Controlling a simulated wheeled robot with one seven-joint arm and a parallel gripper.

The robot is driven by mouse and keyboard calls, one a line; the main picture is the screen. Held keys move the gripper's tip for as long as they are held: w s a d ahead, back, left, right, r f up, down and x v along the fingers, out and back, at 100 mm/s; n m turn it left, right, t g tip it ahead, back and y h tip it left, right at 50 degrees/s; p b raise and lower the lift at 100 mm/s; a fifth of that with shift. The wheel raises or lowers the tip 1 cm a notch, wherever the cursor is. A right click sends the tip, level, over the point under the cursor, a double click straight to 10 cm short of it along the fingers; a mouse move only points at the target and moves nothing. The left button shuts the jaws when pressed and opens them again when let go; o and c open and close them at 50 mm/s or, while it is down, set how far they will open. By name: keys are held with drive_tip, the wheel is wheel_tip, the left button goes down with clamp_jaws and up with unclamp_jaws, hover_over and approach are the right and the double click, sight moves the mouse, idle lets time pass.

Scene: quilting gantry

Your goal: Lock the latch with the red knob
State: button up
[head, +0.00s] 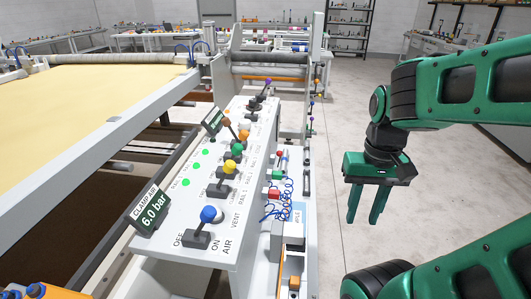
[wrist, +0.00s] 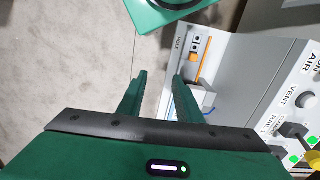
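A small red knob (head: 279,153) shows low on the right side of the control console (head: 180,215) in the head view. It is too small to tell how its latch stands. A separate red block (head: 274,194) sits below it, near coiled blue hoses. My green gripper (head: 365,222) hangs to the right of the console, over open floor, fingers pointing down. Its two fingers are apart with nothing between them. In the wrist view the gripper (wrist: 160,77) is also open and empty. The red knob does not show there.
Levers with a blue knob (head: 208,213), a yellow knob (head: 230,166), a green knob (head: 236,149) and others rise from the console top. A yellow-covered quilting bed (head: 90,95) lies left. An orange bar (wrist: 203,68) shows beside the fingers. Floor at right is clear.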

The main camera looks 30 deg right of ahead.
drive_tip(key=shift+s+d, duration=0.1)
drive_tip(key=shift+d, duration=0.15)
drive_tip(key=n+t, duration=0.5)
drive_tip(key=n, duration=0.1)
hover_over(281, 152)
drive_tip(key=s, duration=0.4)
wheel_tip(281, 152, down, 10)
drive_tip(key=f, duration=0.1)
drive_tip(key=shift+y, duration=0.3)
drive_tip(key=x, duration=0.9)
drive_tip(key=shift+s+d+f, duration=0.1)
drive_tip(key=shift+d+f, duration=0.1)
drive_tip(key=shift+f, duration=0.2)
